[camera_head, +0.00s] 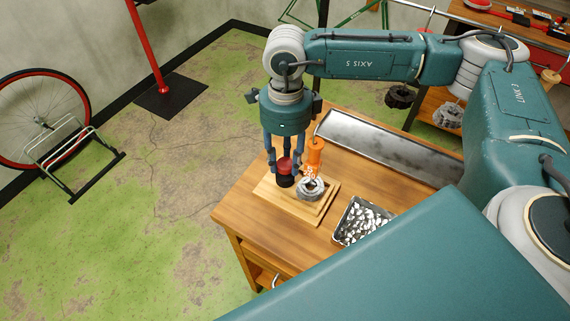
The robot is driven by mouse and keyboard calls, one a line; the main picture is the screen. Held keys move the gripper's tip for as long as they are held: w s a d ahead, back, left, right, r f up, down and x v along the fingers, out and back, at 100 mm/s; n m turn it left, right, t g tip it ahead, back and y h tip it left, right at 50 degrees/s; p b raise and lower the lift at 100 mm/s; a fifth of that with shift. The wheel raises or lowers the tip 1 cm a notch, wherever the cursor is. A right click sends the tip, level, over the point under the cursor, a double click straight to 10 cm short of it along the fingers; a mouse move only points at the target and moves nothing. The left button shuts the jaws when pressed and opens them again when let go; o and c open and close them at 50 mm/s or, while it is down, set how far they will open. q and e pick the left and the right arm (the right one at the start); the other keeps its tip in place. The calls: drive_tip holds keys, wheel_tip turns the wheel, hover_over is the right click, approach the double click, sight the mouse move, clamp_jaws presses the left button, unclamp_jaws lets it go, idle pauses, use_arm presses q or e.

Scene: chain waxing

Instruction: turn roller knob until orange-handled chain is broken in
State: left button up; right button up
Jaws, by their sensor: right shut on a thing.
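My right gripper (285,168) comes down from above on the wooden bench. It is shut on the red and black roller knob (285,181), its fingers around the sides. The knob stands on a wooden base block (268,194). Just right of the knob, the orange handle (315,150) stands upright, with an orange lower part reaching down to a grey chain coil (310,188) on the base. The small links are too small to make out. My left gripper is not in view.
A long metal tray (385,152) lies along the back of the bench (250,225). A tray of shiny pieces (362,222) sits right of the base. A wheel (40,120) and a red stand (172,101) are on the floor at left.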

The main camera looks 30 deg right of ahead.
sight(287, 160)
drive_tip(key=shift+f+m+b, duration=0.3)
drive_tip(key=shift+m+b, duration=0.6)
drive_tip(key=shift+b, duration=0.1)
drive_tip(key=shift+r+m, duration=0.25)
drive_tip(key=shift+m, duration=0.15)
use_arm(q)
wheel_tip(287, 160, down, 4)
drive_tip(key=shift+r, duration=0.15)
use_arm(e)
drive_tip(key=shift+r, duration=0.1)
drive_tip(key=o, duration=0.9)
drive_tip(key=shift+c, duration=0.2)
drive_tip(key=shift+r, duration=0.1)
wheel_tip(287, 160, up, 12)
drive_tip(key=shift+w+d, duration=0.15)
drive_tip(key=shift+d, duration=0.15)
